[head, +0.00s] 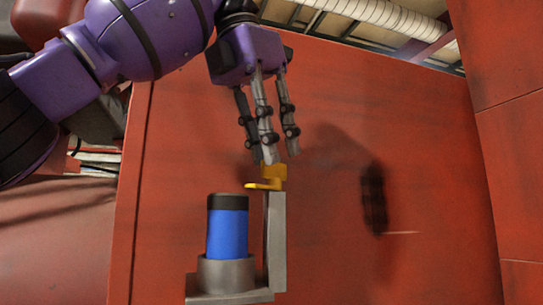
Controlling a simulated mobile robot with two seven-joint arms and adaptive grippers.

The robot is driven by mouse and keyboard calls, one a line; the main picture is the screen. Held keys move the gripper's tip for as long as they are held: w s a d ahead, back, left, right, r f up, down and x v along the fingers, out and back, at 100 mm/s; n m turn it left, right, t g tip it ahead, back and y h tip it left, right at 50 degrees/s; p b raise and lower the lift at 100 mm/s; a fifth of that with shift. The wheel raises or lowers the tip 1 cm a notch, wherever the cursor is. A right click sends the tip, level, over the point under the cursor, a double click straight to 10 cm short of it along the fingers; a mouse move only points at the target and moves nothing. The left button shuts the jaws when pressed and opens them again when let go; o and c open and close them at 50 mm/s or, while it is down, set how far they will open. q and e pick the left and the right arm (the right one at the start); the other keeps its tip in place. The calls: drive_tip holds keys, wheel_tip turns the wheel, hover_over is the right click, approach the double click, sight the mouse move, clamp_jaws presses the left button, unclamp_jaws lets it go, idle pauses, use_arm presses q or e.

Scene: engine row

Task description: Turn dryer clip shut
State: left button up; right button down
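The dryer is a blue cylinder with a black top (228,230), upright in a grey round cup on a grey bracket (275,240). The yellow clip (264,185) sits at the top of the bracket's upright post. Its arm points left, above the black top's right edge and apart from it. My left gripper (273,158) comes down from above with its fingers straight and spaced apart. Its fingertips are right at the top of the clip; I cannot tell whether they touch it. Nothing shows held between them. My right gripper is not in view.
A large red panel (420,130) stands behind the bracket, with more red walls at both sides. A pale ribbed pipe (385,14) runs overhead at the top right. A dark shadow lies on the panel right of the clip. The space right of the post looks clear.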

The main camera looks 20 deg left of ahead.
use_arm(q)
drive_tip(key=shift+x, duration=1)
drive_tip(key=shift+s, duration=0.1)
clamp_jaws()
